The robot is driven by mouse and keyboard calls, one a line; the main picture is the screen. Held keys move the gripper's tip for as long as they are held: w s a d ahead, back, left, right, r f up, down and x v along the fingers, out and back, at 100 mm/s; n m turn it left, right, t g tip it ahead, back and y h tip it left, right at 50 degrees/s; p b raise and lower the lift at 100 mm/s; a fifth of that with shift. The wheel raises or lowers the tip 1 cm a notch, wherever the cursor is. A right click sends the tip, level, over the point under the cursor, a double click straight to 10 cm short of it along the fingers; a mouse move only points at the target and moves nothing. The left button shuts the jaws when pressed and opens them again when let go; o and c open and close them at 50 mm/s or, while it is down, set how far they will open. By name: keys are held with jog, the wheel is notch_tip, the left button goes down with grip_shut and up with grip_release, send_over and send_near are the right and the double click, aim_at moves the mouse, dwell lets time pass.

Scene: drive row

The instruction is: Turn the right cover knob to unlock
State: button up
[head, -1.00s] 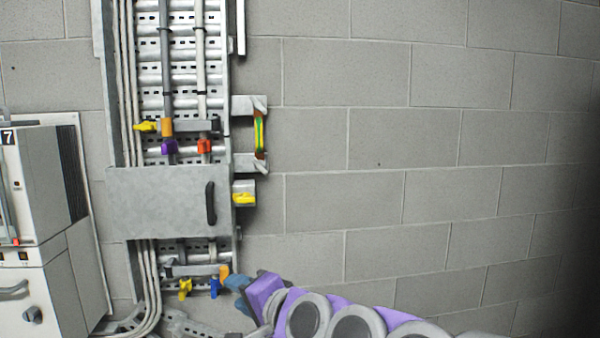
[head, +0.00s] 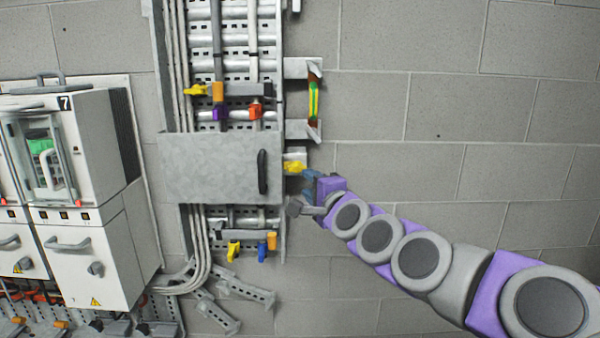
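A grey metal cover (head: 210,168) with a black handle (head: 263,171) sits across the vertical cable tray. A yellow knob (head: 294,167) sticks out at the cover's right edge. My gripper (head: 304,190) is just right of and below this knob, at the end of my purple and grey arm. Its fingers are small and dark in the picture, and I cannot tell how far apart they are. I also cannot tell whether they touch the knob. Nothing is visibly held.
The cable tray (head: 159,60) carries pipes and coloured clamps above and below the cover. A bracket (head: 316,100) with a green-yellow strip juts out above the knob. White drive cabinets (head: 82,155) stand at the left.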

aim_at(296, 171)
jog(key=x, duration=0.8)
jog(key=shift+d, duration=0.5)
jog(key=c, duration=0.5)
grip_shut()
